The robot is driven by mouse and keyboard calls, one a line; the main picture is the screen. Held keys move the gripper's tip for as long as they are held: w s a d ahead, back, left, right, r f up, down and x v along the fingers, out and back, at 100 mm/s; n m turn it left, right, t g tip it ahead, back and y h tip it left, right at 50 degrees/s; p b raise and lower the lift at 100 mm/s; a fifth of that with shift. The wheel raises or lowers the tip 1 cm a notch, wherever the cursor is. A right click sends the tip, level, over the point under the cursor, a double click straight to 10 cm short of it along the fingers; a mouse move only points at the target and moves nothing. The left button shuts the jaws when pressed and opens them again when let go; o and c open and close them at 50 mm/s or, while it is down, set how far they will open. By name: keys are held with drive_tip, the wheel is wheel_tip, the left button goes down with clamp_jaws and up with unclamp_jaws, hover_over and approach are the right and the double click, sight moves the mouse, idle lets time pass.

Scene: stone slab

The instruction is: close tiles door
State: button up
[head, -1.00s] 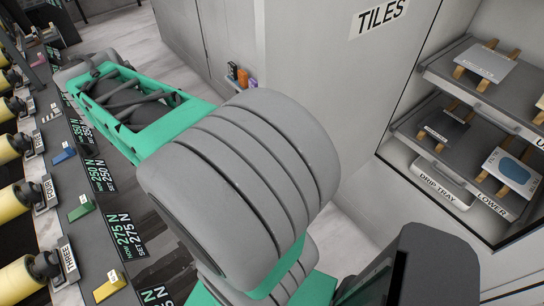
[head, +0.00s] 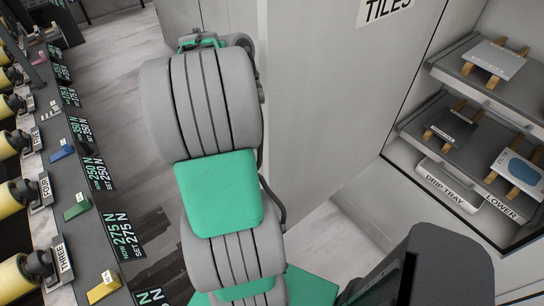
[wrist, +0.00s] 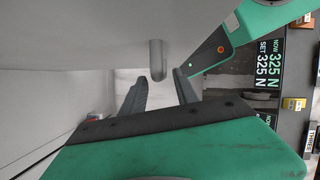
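The tiles door (head: 318,105) is a pale grey panel with a TILES label (head: 388,9) at its top. It stands open, swung out from the cabinet of shelves at the right in the head view. In the wrist view a plain grey panel (wrist: 70,40), apparently the door, fills the upper left, and a rounded grey handle (wrist: 157,60) sticks out from it. My gripper (wrist: 159,76) is open, its two dark fingers on either side of the handle's lower end in the picture. I cannot tell whether they touch it. The head view does not show my gripper.
Shelves with tiles (head: 494,60) and a drip tray (head: 447,186) fill the cabinet at right. A dark bench with force displays (head: 121,231) and yellow rollers (head: 12,201) runs along the left. A strip of floor (head: 130,60) lies between bench and door.

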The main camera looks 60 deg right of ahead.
drive_tip(key=b+x, duration=0.1)
drive_tip(key=x, duration=0.2)
drive_tip(key=shift+s, duration=0.25)
drive_tip(key=shift+c, duration=0.2)
clamp_jaws()
drive_tip(key=shift+w, duration=0.1)
idle(0.9)
